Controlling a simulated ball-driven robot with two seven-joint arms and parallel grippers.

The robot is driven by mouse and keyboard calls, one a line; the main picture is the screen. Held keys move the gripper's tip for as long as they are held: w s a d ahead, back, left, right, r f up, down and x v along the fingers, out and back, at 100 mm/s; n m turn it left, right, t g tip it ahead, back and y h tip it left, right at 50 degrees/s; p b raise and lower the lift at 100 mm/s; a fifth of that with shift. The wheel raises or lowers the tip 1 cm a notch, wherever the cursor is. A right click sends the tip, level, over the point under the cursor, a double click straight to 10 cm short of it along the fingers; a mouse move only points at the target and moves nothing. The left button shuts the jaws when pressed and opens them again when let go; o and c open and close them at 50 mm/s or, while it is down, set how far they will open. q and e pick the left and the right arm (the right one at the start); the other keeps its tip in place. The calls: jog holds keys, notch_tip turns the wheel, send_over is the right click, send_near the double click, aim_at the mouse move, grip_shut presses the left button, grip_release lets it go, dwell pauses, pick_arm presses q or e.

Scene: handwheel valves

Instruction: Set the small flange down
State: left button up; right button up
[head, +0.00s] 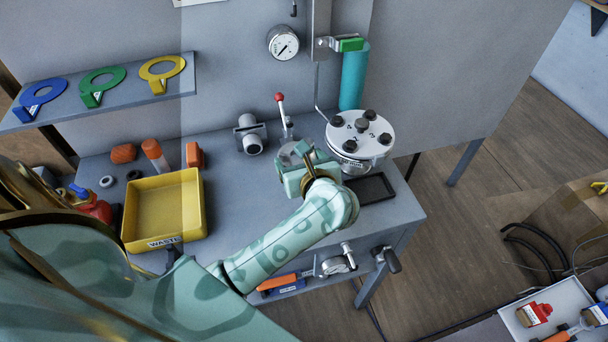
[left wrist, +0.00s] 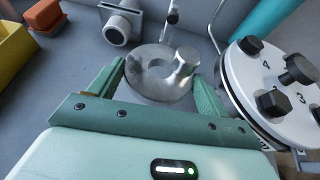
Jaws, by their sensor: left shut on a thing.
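The small flange (left wrist: 160,88) is a round grey steel disc with a hole and a raised knob. It sits between the two green fingers of my left gripper (left wrist: 160,82) in the left wrist view. In the head view the flange (head: 288,157) shows only in part behind my left gripper (head: 298,160), over the bench between the valve lever and the large flanged vessel. The gripper is shut on it. I cannot tell whether its underside touches the bench. My right gripper is not in view.
A large bolted white flange (head: 360,133) stands close to the right of my gripper, with a black tray (head: 372,189) in front. A red-knobbed lever (head: 281,108) and a grey pipe fitting (head: 250,134) stand behind. A yellow waste bin (head: 166,207) is left; bench between is clear.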

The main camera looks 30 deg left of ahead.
pick_arm(q)
jog(key=shift+w+f+b, duration=0.25)
jog(key=shift+b, duration=0.05)
notch_tip(320, 180, down, 4)
jog(key=b, duration=0.2)
jog(key=shift+w+a+r+b, duration=0.15)
jog(key=shift+r+b, duration=0.05)
jog(key=shift+b, duration=0.1)
jog(key=shift+r, duration=0.2)
jog(key=shift+f+b, duration=0.45)
jog(key=shift+f, duration=0.2)
jog(key=o, duration=1.3)
jog(key=shift+o, duration=0.2)
jog(key=shift+r, duration=0.1)
